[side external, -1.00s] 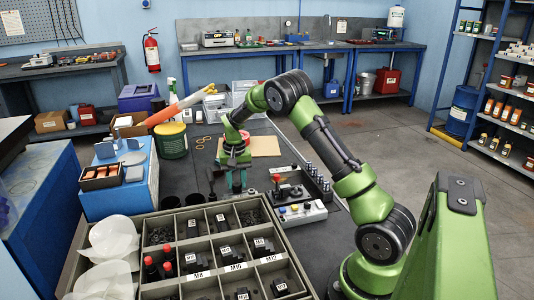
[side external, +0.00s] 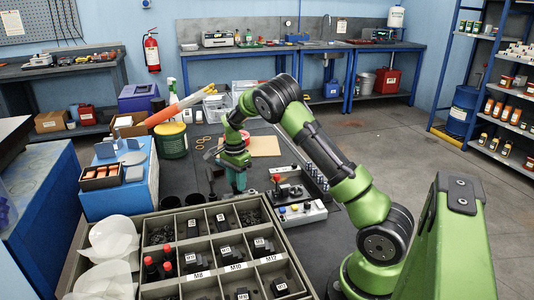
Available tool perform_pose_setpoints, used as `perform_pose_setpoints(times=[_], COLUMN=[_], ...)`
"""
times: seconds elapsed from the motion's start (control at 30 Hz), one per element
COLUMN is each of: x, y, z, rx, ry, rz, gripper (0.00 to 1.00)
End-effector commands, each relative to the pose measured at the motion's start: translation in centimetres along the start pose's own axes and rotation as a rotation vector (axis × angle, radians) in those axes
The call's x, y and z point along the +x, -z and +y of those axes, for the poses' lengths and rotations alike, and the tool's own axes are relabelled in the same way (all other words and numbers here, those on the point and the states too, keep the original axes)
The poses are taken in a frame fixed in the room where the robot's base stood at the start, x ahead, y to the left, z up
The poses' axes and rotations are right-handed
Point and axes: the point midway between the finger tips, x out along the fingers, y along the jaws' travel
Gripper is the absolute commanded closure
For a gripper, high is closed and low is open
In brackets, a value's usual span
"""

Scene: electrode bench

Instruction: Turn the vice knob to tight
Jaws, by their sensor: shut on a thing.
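My gripper (side external: 237,183) points down over the dark bench (side external: 186,176), just left of the small control boxes. Its jaws are shut, low at the bench, at the place of the vice knob. The knob itself is hidden by the jaws and too small to make out. A dark upright part (side external: 211,180) stands just left of the gripper; I cannot tell whether it belongs to the vice.
A compartment tray (side external: 196,271) of black parts fills the front. A box with buttons (side external: 302,214) and a dark rack (side external: 312,180) are close right of the gripper. A yellow-and-green tub (side external: 172,142) and a tan board (side external: 264,146) lie behind.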

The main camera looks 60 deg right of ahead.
Motion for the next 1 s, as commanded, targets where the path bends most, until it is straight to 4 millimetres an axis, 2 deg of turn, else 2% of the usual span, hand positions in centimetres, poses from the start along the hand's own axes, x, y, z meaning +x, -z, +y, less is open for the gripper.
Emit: perform_pose_setpoints(times=[0.4, 0.97, 1.0], x=[-0.27, -0.29, -0.29], y=[0.07, 0.10, 0.10], z=[-0.05, -0.04, -0.04], rx=[0.198, 0.226, 0.226], ry=[0.003, 0.003, 0.003], rz=[0.000, 0.001, 0.001], gripper=[0.97, 0.97, 0.62])
